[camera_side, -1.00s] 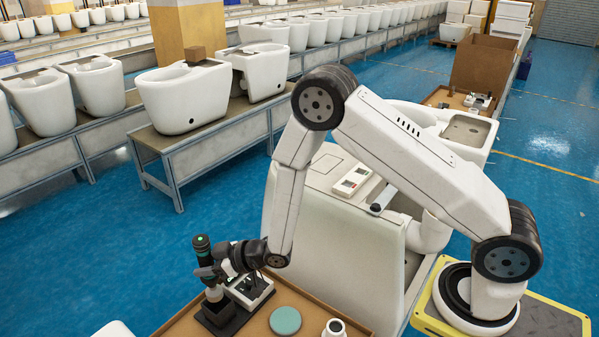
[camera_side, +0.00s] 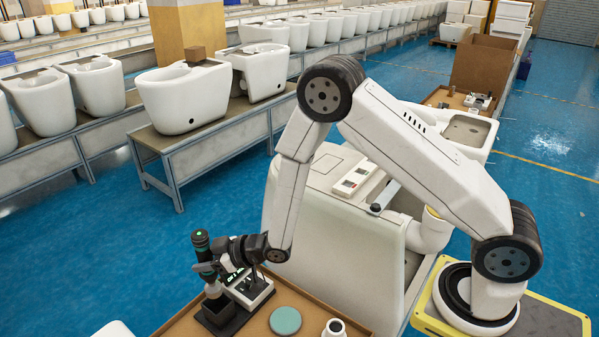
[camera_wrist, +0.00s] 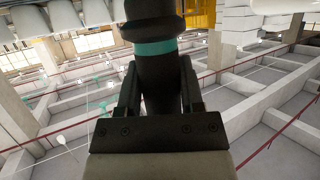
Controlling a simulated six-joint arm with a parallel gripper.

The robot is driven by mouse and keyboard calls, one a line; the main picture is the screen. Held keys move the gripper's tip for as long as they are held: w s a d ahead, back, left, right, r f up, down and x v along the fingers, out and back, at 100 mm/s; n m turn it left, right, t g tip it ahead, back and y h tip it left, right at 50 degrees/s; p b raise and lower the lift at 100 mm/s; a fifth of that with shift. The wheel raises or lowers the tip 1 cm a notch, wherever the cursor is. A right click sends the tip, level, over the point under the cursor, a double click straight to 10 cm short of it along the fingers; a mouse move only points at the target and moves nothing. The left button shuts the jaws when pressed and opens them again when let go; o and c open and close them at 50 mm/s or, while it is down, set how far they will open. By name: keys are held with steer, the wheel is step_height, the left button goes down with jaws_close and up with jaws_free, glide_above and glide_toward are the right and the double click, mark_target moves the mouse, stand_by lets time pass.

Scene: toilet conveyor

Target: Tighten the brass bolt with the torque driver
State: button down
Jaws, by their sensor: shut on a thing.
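The torque driver (camera_side: 201,246) is black with a green band and a lit green spot on top. It stands upright over the black holder (camera_side: 220,318) at the front left of the wooden tray. My gripper (camera_side: 207,268) is shut around the driver's body. In the wrist view, the fingers of my gripper (camera_wrist: 158,95) close on both sides of the dark driver (camera_wrist: 155,20), with a teal band showing above them. Whether the driver's lower end is clear of the holder I cannot tell. I cannot make out the brass bolt in either view.
The wooden tray (camera_side: 262,328) also carries a grey device (camera_side: 250,288), a round green pad (camera_side: 285,321) and a small white cup-like part (camera_side: 335,328). A large white toilet unit (camera_side: 330,235) stands right behind it. White toilet bowls (camera_side: 184,97) line the conveyor behind.

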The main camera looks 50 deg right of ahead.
steer(key=shift+r, duration=0.15)
steer(key=shift+d+r, duration=0.35)
steer(key=shift+d, duration=0.15)
steer(key=s+d+r+m+g+h, duration=0.1)
steer(key=d+r+m+h, duration=0.45)
steer(key=d, duration=0.75)
steer(key=s+d+r+m+g+h, duration=0.15)
steer(key=d+r+m+h, duration=0.45)
steer(key=d, duration=0.7)
steer(key=s+d+r+m+g+h, duration=0.15)
steer(key=d+r+m+h, duration=0.45)
steer(key=d, duration=0.7)
steer(key=s+d+r+m+g, duration=0.3)
steer(key=s+d+m+g, duration=0.9)
steer(key=s+d, duration=0.6)
steer(key=shift+s+d+r+g+h, duration=0.2)
steer(key=shift+d+g+h, duration=0.25)
steer(key=shift+d+g, duration=0.75)
steer(key=shift+a+f+m, duration=0.1)
steer(key=shift+f+m, duration=0.1)
steer(key=shift+m, duration=0.05)
steer(key=shift+f, duration=2.9)
